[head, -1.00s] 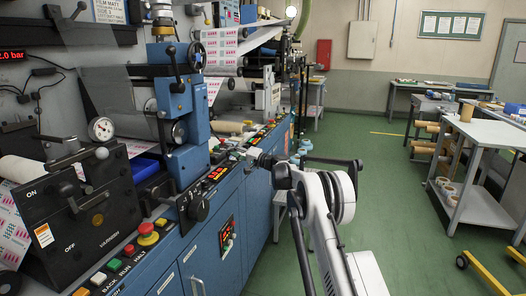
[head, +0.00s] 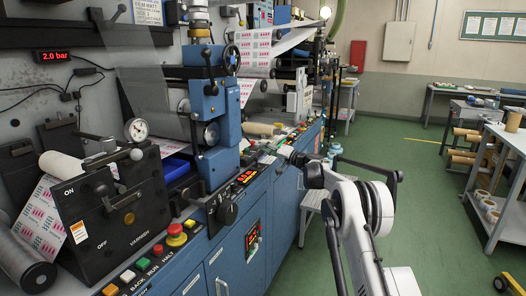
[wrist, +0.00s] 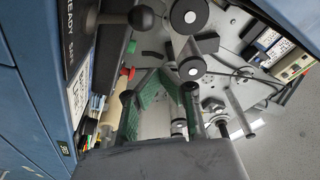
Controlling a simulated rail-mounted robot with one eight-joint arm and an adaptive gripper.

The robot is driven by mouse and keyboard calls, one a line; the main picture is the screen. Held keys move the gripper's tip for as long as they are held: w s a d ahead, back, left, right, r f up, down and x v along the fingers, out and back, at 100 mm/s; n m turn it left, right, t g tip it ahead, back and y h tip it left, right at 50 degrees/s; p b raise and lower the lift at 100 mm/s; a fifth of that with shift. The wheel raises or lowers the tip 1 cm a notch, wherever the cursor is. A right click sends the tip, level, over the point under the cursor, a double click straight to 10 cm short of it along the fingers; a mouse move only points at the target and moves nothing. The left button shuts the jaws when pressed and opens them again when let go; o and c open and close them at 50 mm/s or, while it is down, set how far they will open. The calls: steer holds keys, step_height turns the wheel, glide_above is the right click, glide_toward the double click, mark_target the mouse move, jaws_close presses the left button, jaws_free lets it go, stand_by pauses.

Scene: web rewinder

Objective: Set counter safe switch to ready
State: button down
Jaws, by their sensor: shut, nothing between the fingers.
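In the wrist view, a black lever with a round ball knob (wrist: 141,18) sticks out at the upper left from a dark plate (wrist: 72,40). The plate carries the word READY and a partly hidden word that looks like SAFE. Which word the lever points to I cannot tell. My gripper (head: 283,151) is shut and empty, low over the machine's front ledge in the head view. Its dark body (wrist: 160,160) fills the bottom of the wrist view, apart from the knob in the picture. The switch is too small or hidden to make out in the head view.
Blue cabinets (head: 215,262) run along the machine, with several coloured push buttons (head: 143,262) on the ledge. A blue column with a crank (head: 212,115) rises left of my gripper. A white stool (head: 312,200) stands behind my arm.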

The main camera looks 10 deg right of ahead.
steer(key=p+v, duration=0.1)
steer(key=v, duration=0.8)
steer(key=shift+s+d+f, duration=0.15)
steer(key=shift+s+d, duration=0.05)
steer(key=s+a+r+g+h+p, duration=0.2)
steer(key=s+a+r+g+h, duration=0.1)
steer(key=s+a+r, duration=0.75)
steer(key=s+a+r+n+g+h+p, duration=0.1)
steer(key=s+r+h, duration=0.15)
steer(key=s, duration=0.65)
steer(key=s+a+r+g+h, duration=0.1)
steer(key=s+r, duration=0.2)
steer(key=s, duration=0.6)
steer(key=s+d+f+h+p, duration=0.1)
steer(key=s+d+f+h, duration=0.1)
steer(key=s, duration=1)
steer(key=s+d+f+h, duration=0.1)
steer(key=s+f+h, duration=0.2)
steer(key=s, duration=1)
steer(key=s+d+f+n+g+h+p, duration=0.1)
steer(key=s+f, duration=0.3)
steer(key=s, duration=0.8)
steer(key=shift+s+d+f+h+p, duration=0.2)
steer(key=shift+d+h+p, duration=0.1)
steer(key=shift+d+h, duration=0.45)
